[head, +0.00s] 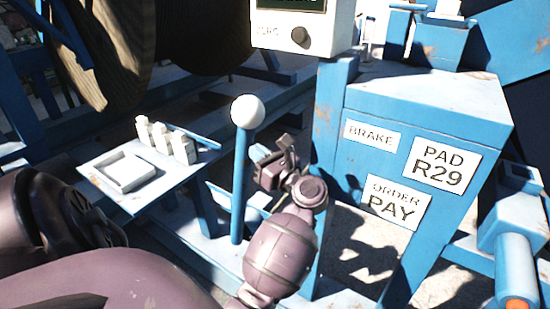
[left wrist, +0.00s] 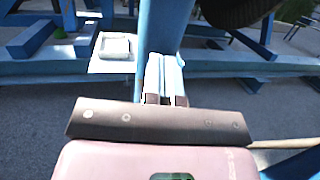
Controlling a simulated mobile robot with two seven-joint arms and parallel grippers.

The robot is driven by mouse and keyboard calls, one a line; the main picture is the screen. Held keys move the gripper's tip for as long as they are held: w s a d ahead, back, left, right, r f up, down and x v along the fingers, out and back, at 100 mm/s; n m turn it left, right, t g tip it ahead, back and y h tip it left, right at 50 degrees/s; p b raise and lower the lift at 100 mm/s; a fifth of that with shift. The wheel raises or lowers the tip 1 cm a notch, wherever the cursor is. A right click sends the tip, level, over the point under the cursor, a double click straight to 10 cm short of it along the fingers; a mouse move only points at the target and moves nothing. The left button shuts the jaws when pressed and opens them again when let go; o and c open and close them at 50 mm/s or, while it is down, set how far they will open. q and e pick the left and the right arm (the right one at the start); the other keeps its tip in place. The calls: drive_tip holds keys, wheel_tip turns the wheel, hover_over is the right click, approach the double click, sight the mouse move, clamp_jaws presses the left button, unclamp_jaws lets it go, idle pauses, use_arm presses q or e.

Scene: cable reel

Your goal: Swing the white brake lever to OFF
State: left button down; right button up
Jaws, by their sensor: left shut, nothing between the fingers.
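The brake lever is a blue shaft topped by a white ball knob (head: 247,112); it stands upright left of the blue cabinet in the head view. A white BRAKE label (head: 372,135) is on the cabinet face. No OFF mark can be read. My left gripper (head: 268,160) is just right of the shaft, below the knob; contact cannot be told. In the left wrist view its fingers (left wrist: 166,72) are shut together and empty, in front of a blue upright whose identity is unclear. My right gripper is not in view.
A blue shelf left of the lever holds a white tray (head: 124,171) and several small white blocks (head: 165,140). A white box with a dark knob (head: 300,36) is above. Blue frame beams surround the lever. A large wooden reel (head: 110,50) is at the upper left.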

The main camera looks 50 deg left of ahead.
use_arm(q)
drive_tip(key=s+a+h+p, duration=0.3)
drive_tip(key=a+p, duration=0.1)
drive_tip(key=a, duration=0.8)
drive_tip(key=s+a+n+h+p, duration=0.1)
drive_tip(key=s+a+h+p, duration=0.2)
drive_tip(key=a, duration=1)
drive_tip(key=shift+s+f+p, duration=0.15)
drive_tip(key=shift+f+p, duration=0.1)
drive_tip(key=shift+p, duration=0.8)
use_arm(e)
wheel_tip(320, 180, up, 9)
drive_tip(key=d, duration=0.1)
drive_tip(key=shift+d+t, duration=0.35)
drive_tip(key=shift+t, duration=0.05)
use_arm(q)
drive_tip(key=shift+s+a, duration=0.1)
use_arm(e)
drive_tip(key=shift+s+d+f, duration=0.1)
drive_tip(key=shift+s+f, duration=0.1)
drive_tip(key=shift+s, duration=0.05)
use_arm(q)
wheel_tip(320, 180, up, 20)
drive_tip(key=d+p, duration=0.1)
drive_tip(key=shift+w, duration=0.45)
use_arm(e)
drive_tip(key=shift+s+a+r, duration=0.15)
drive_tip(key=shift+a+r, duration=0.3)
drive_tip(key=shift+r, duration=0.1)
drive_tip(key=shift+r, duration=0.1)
